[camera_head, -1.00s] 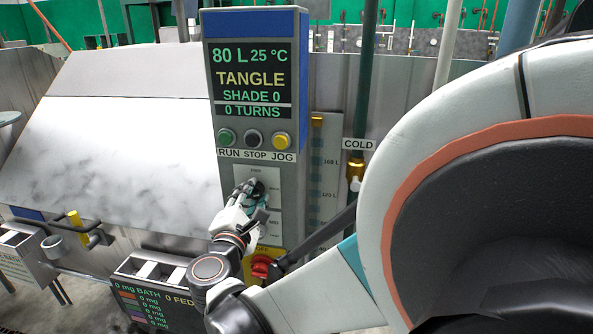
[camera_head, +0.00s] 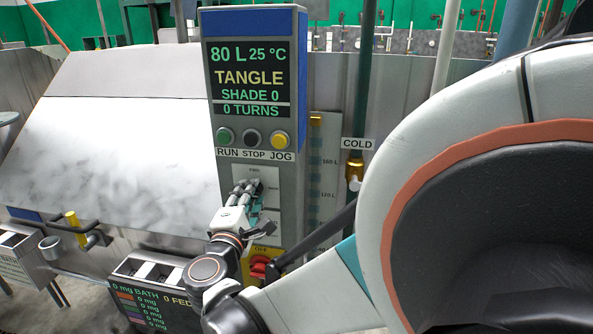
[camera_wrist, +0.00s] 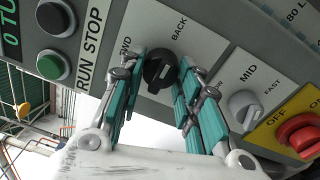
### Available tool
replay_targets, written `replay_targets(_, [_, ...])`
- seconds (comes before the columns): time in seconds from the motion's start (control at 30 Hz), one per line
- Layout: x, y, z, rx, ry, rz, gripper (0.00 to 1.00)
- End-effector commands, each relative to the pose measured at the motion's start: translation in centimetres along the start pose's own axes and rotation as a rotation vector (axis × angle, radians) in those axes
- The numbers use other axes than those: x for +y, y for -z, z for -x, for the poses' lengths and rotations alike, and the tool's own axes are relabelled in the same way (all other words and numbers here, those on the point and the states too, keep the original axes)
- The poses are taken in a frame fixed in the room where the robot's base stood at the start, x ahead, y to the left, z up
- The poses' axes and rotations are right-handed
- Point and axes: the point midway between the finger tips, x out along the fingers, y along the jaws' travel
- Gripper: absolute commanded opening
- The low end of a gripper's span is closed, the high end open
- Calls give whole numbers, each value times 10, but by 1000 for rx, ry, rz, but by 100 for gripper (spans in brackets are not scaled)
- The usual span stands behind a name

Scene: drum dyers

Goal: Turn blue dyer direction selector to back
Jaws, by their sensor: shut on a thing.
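The blue-topped dyer control post (camera_head: 253,20) stands in the middle of the head view. Its direction selector is a black knob (camera_wrist: 160,71) on a white plate marked FWD and BACK in the wrist view. In the head view, my gripper (camera_head: 246,190) reaches up to this plate and mostly hides the knob. In the wrist view, my gripper (camera_wrist: 160,85) has one teal-padded finger on each side of the knob and is shut on it. A pale mark shows on the knob, but I cannot tell clearly which word it points to.
Below the selector are a grey MID/FAST knob (camera_wrist: 243,106) and a red knob (camera_wrist: 300,134) on a yellow plate. RUN (camera_head: 225,136), STOP (camera_head: 252,138) and JOG (camera_head: 279,140) buttons sit above. A dark lever (camera_head: 315,238) runs close to my arm's right.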

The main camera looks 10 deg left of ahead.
Motion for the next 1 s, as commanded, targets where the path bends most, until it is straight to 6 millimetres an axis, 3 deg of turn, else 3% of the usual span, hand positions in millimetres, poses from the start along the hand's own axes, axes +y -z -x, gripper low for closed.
replay_targets(0.07, [-2, -1, 1, -1, 3, -2, 7])
replay_targets(0.1, [-2, -1, 1, -1, 3, -2, 36])
replay_targets(0.17, [-2, -1, 0, -1, 2, -2, 49])
replay_targets(0.2, [-1, -1, 0, -1, 2, -2, 52])
replay_targets(0.63, [0, 0, 0, 1, 2, 32, 52])
replay_targets(1.0, [0, -1, 0, 16, 16, 357, 52])
